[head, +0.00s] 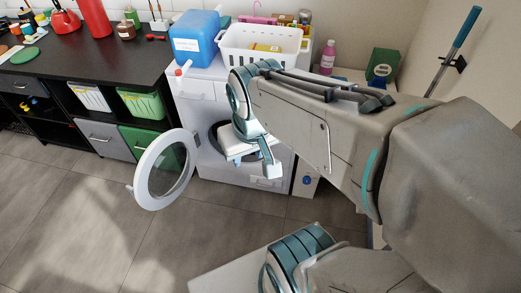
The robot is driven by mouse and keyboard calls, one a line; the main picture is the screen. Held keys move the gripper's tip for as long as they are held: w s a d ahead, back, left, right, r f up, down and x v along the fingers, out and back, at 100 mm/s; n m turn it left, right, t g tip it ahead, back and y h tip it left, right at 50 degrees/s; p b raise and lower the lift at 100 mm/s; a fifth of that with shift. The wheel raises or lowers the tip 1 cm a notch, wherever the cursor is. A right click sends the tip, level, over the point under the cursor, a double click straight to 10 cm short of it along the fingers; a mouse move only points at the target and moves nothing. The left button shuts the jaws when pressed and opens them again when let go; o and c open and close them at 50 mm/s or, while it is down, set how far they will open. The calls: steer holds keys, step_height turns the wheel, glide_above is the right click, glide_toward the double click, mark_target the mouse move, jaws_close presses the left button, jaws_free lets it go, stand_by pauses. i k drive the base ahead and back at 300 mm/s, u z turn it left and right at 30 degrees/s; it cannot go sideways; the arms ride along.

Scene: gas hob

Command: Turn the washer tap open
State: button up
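A white front-loading washer (205,110) stands against the back wall, its round door (142,175) swung wide open to the left. A small red and white tap-like part (183,69) sticks out at the washer's top left front edge, below a blue canister (195,38). A small blue round part (307,181) shows on a pale panel right of the washer. I cannot tell which of these is the washer tap. My gripper (268,168) hangs in front of the washer's door opening, apart from both parts. Its fingers are too small and turned to read.
A white basket (262,62) stands on the washer. A pink bottle (328,57) and a green box (383,64) are to its right. A dark counter (75,60) with crates below runs left. The open door juts into the floor space; the tiled floor (70,220) at left is clear.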

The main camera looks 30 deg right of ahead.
mark_target(306, 180)
steer(key=u, duration=1.1)
steer(key=i, duration=0.7)
steer(key=z, duration=2.4)
